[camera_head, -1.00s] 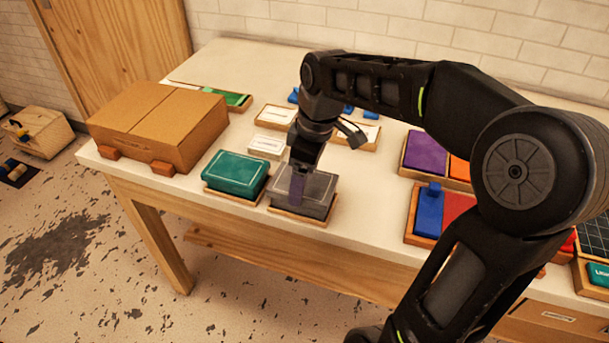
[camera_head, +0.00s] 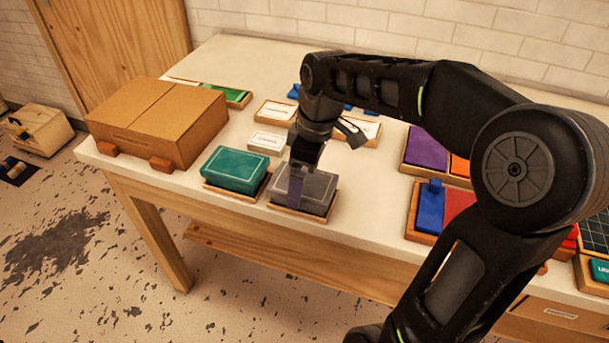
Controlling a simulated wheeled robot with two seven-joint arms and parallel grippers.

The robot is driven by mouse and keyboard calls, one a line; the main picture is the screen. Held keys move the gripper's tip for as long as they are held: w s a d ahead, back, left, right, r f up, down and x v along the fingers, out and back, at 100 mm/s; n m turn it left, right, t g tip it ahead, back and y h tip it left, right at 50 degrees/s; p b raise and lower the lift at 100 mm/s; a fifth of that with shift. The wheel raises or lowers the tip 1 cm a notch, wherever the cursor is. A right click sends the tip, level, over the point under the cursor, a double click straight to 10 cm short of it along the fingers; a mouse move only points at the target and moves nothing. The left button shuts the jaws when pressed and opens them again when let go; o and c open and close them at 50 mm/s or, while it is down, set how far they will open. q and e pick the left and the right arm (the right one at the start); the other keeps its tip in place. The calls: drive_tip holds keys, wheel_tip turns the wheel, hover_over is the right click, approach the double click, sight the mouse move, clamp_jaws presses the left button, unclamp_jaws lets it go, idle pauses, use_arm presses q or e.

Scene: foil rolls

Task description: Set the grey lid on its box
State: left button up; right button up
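The grey lid (camera_head: 318,187) has a thin pale outline on its top and sits level on or just above its grey box, near the table's front edge. The box stands in a shallow wooden tray (camera_head: 304,217). I cannot tell whether the lid is fully seated. My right gripper (camera_head: 296,187) points down at the lid, with a purplish finger in front of its left part. The other finger is hidden, so its opening cannot be told. My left gripper is not in view.
A teal lidded box (camera_head: 236,168) stands close on the left. A cardboard box (camera_head: 160,120) is farther left. White labelled blocks (camera_head: 266,142) lie behind. Trays with purple (camera_head: 426,150) and blue (camera_head: 430,210) pieces are to the right. Table between is clear.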

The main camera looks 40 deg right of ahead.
drive_tip(key=r, duration=0.5)
drive_tip(key=s+r, duration=0.1)
drive_tip(key=r, duration=0.1)
drive_tip(key=shift+d+r, duration=0.35)
idle(0.5)
